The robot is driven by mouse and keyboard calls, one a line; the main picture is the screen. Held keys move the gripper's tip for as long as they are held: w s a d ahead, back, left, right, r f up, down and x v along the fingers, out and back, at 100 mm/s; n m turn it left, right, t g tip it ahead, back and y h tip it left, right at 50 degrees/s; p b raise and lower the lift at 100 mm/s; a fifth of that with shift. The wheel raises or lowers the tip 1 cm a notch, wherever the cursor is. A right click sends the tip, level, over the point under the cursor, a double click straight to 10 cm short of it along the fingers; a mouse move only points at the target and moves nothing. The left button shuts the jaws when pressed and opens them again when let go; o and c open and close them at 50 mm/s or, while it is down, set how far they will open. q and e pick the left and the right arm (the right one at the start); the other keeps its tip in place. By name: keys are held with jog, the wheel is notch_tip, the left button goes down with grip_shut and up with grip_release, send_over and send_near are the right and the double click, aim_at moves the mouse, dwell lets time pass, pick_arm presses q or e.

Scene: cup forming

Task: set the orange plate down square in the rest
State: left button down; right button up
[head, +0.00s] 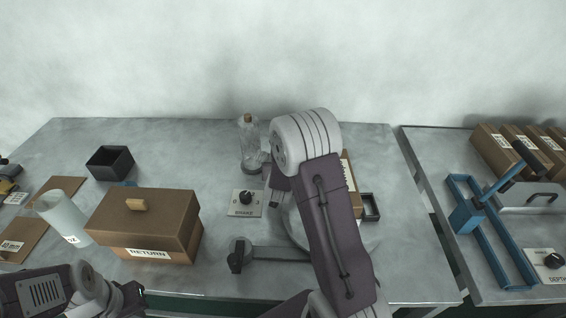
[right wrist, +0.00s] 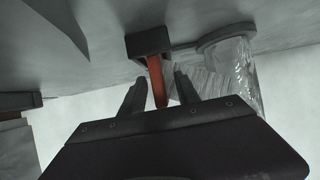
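The orange plate (right wrist: 157,82) stands on edge in the right wrist view, its far end at the small dark rest (right wrist: 148,43). My right gripper (right wrist: 160,77) has one finger on each side of the plate, with a narrow gap showing on both sides. It looks open around the plate. Whether the plate sits fully square in the rest is hard to tell. In the head view my right arm hides the plate and the rest. My left gripper (head: 132,293) is at the lower left of the head view, partly cut off, with its fingers unclear.
A corked glass bottle (head: 248,150) stands close to my right gripper and also shows in the right wrist view (right wrist: 238,70). A brake knob panel (head: 245,203), a brown return box (head: 148,222), a white cylinder (head: 62,217) and a black open box (head: 110,161) share the table.

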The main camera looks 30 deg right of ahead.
jog(key=shift+r, duration=0.1)
jog(key=p+v, duration=0.1)
jog(key=v, duration=0.8)
dwell(0.3)
notch_tip(320, 180, up, 11)
jog(key=w+a+t+y+p, duration=0.1)
jog(key=a+p, duration=0.1)
jog(key=p, duration=0.4)
jog(key=s+a+f+n+g+y+p, duration=0.2)
jog(key=s+a+n+y, duration=0.25)
jog(key=a, duration=0.25)
jog(key=s+a+f+g, duration=0.1)
jog(key=s+f+g, duration=0.2)
jog(key=s, duration=0.4)
jog(key=s+a+f+n+g+y, duration=0.1)
jog(key=s+f+g, duration=0.2)
jog(key=s+g, duration=0.2)
jog(key=s, duration=0.3)
jog(key=shift+s+f, duration=0.2)
jog(key=shift+f, duration=0.05)
